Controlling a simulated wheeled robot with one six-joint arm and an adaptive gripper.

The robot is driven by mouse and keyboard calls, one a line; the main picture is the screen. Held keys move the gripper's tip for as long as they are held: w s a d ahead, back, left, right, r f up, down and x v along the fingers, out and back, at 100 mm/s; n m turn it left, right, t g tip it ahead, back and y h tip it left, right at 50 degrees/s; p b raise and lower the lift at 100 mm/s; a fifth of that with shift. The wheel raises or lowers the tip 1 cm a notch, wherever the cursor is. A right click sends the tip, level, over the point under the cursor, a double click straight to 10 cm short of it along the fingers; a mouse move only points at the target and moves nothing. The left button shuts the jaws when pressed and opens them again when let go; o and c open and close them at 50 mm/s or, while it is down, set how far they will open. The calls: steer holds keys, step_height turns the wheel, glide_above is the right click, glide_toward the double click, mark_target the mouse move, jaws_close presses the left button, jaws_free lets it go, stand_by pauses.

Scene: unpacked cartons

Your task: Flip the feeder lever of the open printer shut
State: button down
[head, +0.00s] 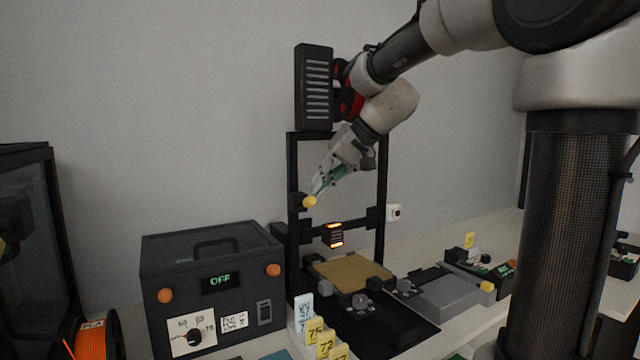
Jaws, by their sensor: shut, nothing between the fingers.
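The open printer has a black upright frame (292,180) with a tan bed (352,272) and a print head (333,235) with glowing orange strips. A small yellow knob (310,201), which looks like the end of the feeder lever, shows at the frame's left post. The lever's arm is mostly hidden, so I cannot tell its angle. My gripper (318,190) is shut and empty, pointing down and left, with its tips just above and right of the knob. I cannot tell whether they touch it.
A dark box (215,275) with an "OFF" display stands left of the printer. An orange PLA spool (95,338) is at the lower left. Numbered yellow tags (315,330) stand in front. A grey-bedded machine (450,295) is to the right. Wall space above the box is clear.

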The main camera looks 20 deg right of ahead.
steer(key=shift+f, duration=0.1)
steer(key=shift+t, duration=0.7)
steer(key=shift+s+d+f, duration=0.15)
steer(key=shift+s+f, duration=0.55)
steer(key=shift+f, duration=0.1)
steer(key=shift+s+d+f, duration=0.1)
steer(key=shift+s+f, duration=0.55)
steer(key=shift+f, duration=0.25)
stand_by(0.4)
steer(key=shift+w+a+r, duration=0.1)
steer(key=shift+w+r, duration=0.2)
steer(key=shift+w, duration=0.4)
steer(key=shift+r, duration=0.1)
